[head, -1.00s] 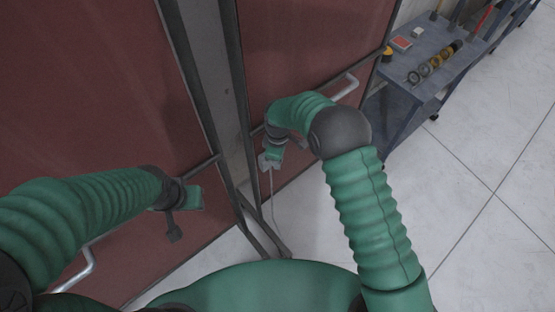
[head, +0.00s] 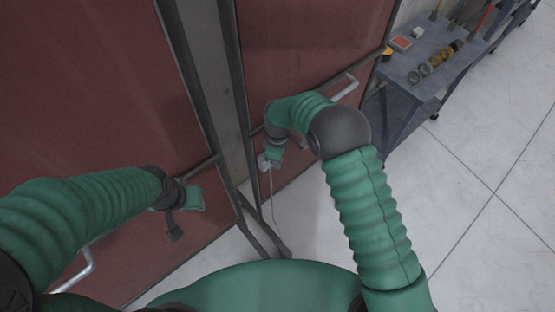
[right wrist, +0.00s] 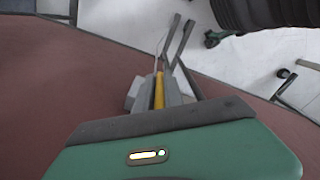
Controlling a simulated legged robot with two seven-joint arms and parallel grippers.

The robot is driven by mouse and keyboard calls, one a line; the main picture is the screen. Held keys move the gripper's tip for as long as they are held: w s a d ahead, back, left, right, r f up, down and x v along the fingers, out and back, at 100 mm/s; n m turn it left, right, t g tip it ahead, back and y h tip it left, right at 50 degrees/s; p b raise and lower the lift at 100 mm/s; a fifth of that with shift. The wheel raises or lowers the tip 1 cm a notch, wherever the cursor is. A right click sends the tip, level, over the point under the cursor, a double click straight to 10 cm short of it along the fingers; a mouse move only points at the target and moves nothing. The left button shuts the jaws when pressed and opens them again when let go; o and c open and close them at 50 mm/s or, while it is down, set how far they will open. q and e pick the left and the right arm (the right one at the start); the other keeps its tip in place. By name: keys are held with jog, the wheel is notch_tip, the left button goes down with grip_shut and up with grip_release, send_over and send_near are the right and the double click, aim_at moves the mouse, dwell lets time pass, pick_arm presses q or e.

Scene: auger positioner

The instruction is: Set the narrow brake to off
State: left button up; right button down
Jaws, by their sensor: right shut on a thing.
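A slim yellow bar (right wrist: 159,88), which may be the narrow brake's handle, stands between the grey fingers of my right gripper (right wrist: 156,96) in the right wrist view. The gripper is shut on it. In the head view my right gripper (head: 266,163) is low beside the right red panel, and a thin pale line hangs below it. The yellow bar is hidden there. My left gripper (head: 188,200) is in front of the left red panel, away from the bar. Its fingers do not show clearly. The brake's setting cannot be read.
Two large red panels (head: 95,75) with dark metal frames fill the left and middle. A silver handle (head: 345,88) is on the right panel. A blue-grey cart (head: 420,65) with small parts stands at the upper right. The tiled floor (head: 475,170) at the right is clear.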

jog(key=shift+w, duration=0.15)
jog(key=g+y+b, duration=0.1)
jog(key=d+g+y+b, duration=0.1)
jog(key=y, duration=0.1)
jog(key=w+g+y+b, duration=0.1)
jog(key=b, duration=0.1)
jog(key=shift+w+d+f+y, duration=0.1)
jog(key=shift+d+f+y, duration=0.05)
jog(key=shift+d+y, duration=0.15)
jog(key=c, duration=1.6)
grip_release()
jog(key=shift+o, duration=0.7)
jog(key=shift+f, duration=0.15)
